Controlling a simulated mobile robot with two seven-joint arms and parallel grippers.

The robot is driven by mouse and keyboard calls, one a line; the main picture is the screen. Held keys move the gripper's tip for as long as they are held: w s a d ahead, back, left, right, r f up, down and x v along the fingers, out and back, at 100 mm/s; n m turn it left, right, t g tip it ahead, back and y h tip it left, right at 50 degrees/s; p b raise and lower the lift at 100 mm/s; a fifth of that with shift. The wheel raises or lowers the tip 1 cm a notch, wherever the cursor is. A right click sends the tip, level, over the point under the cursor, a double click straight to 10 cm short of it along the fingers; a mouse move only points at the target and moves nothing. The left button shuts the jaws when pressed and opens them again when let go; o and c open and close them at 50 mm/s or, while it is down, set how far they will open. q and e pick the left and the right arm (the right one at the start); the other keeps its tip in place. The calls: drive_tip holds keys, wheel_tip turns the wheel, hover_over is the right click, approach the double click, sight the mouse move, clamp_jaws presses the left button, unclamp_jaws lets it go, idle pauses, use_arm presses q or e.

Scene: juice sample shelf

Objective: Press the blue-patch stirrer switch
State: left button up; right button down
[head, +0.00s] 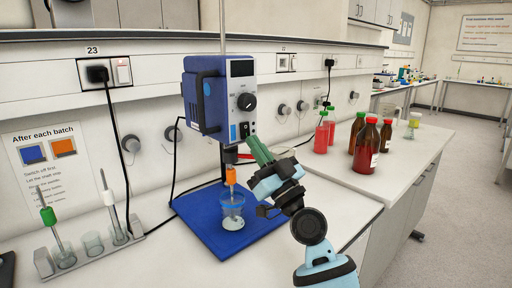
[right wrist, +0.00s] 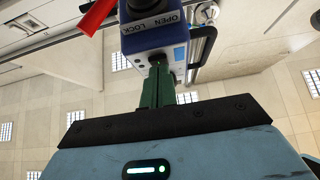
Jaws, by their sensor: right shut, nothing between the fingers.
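The overhead stirrer (head: 215,97) is a blue and white box on a rod, with a display and black knob on its front. Low on that front are a blue patch (head: 233,133) and, beside it, a small dark switch (head: 244,130). My right gripper (head: 252,141) has green fingers, shut and empty, with the tips at or very near the switch; contact cannot be told. My left gripper is not in view.
Below the stirrer, an orange-topped shaft (head: 231,175) goes into a beaker (head: 232,212) on a blue base plate (head: 192,215). A rack of stirrer shafts (head: 92,253) stands left. Brown bottles (head: 366,148) and red bottles (head: 322,138) stand right. A notice (head: 45,150) hangs on the wall.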

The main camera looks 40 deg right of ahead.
drive_tip(key=shift+w, duration=0.15)
drive_tip(key=shift+w+a+f, duration=0.1)
drive_tip(key=shift+w+f, duration=0.1)
drive_tip(key=shift+w, duration=0.1)
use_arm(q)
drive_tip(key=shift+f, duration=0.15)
use_arm(e)
drive_tip(key=shift+r, duration=0.1)
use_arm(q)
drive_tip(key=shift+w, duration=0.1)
